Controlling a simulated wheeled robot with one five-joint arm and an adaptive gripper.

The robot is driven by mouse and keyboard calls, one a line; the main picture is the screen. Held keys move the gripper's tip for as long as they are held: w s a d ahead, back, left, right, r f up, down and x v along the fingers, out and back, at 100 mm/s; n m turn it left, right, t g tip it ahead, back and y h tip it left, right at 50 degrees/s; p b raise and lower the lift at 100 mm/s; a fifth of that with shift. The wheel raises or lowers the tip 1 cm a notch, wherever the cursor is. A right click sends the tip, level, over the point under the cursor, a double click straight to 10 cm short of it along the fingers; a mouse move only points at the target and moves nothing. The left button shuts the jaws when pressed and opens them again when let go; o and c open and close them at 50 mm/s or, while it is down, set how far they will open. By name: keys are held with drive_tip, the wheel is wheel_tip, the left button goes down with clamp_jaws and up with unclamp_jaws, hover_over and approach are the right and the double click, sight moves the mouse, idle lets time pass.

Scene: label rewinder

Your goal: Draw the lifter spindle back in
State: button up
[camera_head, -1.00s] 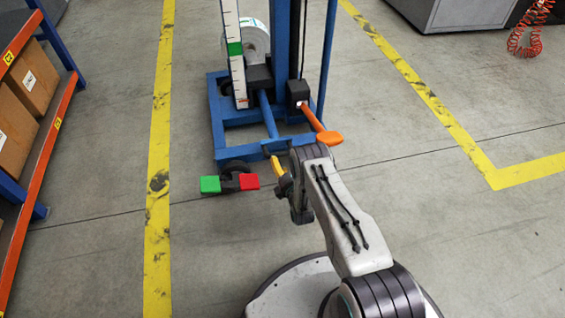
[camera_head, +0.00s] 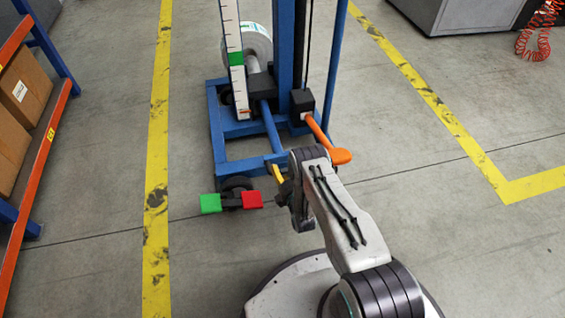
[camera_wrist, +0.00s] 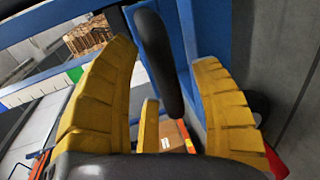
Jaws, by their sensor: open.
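The blue lifter (camera_head: 226,165) stands ahead of me, with a label roll (camera_head: 262,42) low on its mast. A grey spindle (camera_head: 253,66) shows at the roll, partly hidden by the white scale. An orange lever (camera_head: 321,137) slants from a black block toward my arm. My gripper (camera_head: 279,180) is at the lifter's near end, partly hidden by my wrist. In the wrist view my gripper (camera_wrist: 165,58) has its yellow fingers apart. A dark rounded handle (camera_wrist: 157,55) lies between them in the picture; I see no clear contact.
A green pedal (camera_head: 210,203) and a red pedal (camera_head: 252,200) sit low by the near wheel, left of my gripper. A shelf with boxes (camera_head: 22,88) stands at the left. Yellow floor lines (camera_head: 157,150) run on both sides.

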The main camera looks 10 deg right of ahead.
drive_tip(key=shift+w, duration=0.3)
drive_tip(key=shift+c, duration=0.4)
clamp_jaws()
